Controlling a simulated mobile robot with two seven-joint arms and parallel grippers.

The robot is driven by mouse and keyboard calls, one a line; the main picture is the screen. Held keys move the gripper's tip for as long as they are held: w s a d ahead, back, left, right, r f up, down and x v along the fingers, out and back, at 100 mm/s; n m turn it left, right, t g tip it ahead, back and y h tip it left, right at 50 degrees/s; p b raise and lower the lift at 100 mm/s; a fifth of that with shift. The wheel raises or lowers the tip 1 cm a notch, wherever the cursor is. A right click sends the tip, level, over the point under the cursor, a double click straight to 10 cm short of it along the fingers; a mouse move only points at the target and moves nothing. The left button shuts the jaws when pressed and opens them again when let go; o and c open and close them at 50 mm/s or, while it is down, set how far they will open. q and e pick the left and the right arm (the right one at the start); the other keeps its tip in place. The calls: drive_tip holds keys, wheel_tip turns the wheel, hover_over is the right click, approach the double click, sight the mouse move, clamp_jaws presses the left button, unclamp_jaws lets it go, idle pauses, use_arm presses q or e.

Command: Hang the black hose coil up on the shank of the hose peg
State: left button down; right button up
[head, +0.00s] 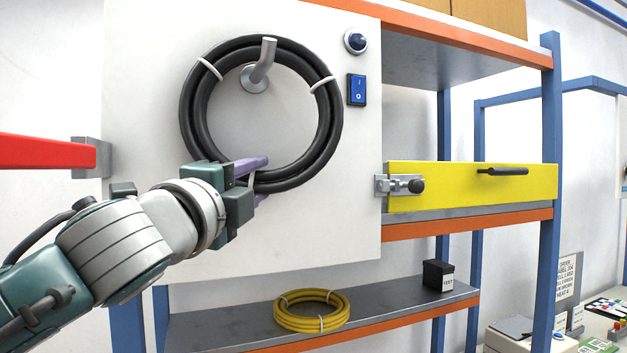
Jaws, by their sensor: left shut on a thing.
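The black hose coil (189,112) is upright in front of the white panel, tied with light bands. My left gripper (258,181) is shut on the coil's lower left part, its purple fingers above and below the hose. The grey hose peg (262,66) stands out from the panel inside the top of the ring. Its upturned end shows in front of the coil's top, so the coil is around the peg. I cannot tell whether the hose touches the shank. My right gripper is not in view.
A yellow drawer front (450,191) with a latch is at right. A yellow hose coil (283,319) and a black box (438,276) are on the lower shelf. A red bar (45,151) is at left.

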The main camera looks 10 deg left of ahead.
use_arm(q)
drive_tip(key=shift+a, duration=0.1)
drive_tip(key=shift+c, duration=1.8)
unclamp_jaws()
drive_tip(key=shift+f, duration=0.15)
drive_tip(key=shift+s+f+b, duration=0.1)
drive_tip(key=shift+s+b, duration=0.25)
drive_tip(key=shift+s, duration=0.15)
drive_tip(key=b+v, duration=0.4)
drive_tip(key=v, duration=0.5)
drive_tip(key=shift+r, duration=0.25)
